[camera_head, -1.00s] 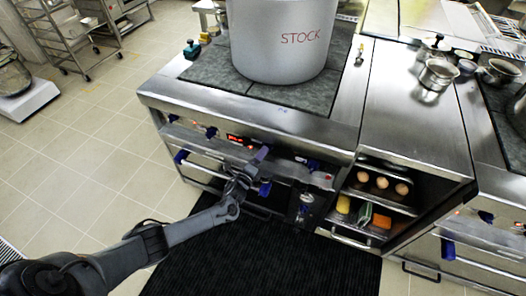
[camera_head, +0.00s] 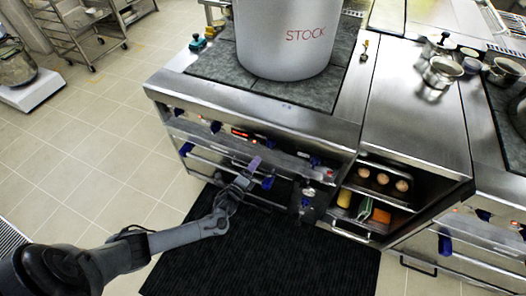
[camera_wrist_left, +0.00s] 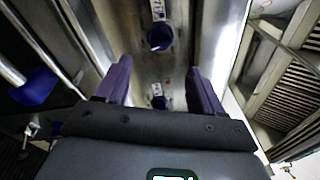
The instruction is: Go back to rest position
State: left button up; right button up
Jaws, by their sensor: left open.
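My left gripper (camera_head: 252,166) is in front of the stove's front panel in the head view, with its arm coming in from the lower left. In the left wrist view its two purple fingers (camera_wrist_left: 160,82) stand wide apart with nothing between them. A metal panel with blue knobs (camera_wrist_left: 159,38) lies beyond the fingers. My right gripper does not show in either view.
The steel stove (camera_head: 290,118) carries a large grey stockpot (camera_head: 282,50) marked STOCK. An open shelf with eggs (camera_head: 382,179) is at its right. A black mat (camera_head: 265,262) lies in front. Tiled floor (camera_head: 95,150) at left is clear.

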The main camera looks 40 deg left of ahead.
pick_arm(q)
jog(key=s+d+f+g, duration=0.1)
jog(key=s+f, duration=0.4)
jog(key=s+d+n+g, duration=0.3)
jog(key=s+d+n, duration=0.3)
jog(key=s+d, duration=0.3)
jog(key=s+d+r+n+g+h+p, duration=0.1)
jog(key=s+d+r+n+g+h, duration=0.1)
jog(key=s+d+r+n+g, duration=0.35)
jog(key=s+d+r+n+g+h, duration=0.1)
jog(key=s+d+r+n+g, duration=0.2)
jog(key=s+r+n+g, duration=0.5)
notch_tip(320, 180, up, 40)
jog(key=m+t+p, duration=0.1)
jog(key=t+p, duration=0.2)
jog(key=p, duration=3.4)
jog(key=shift+s+a+m, duration=0.15)
jog(key=shift+m, duration=0.2)
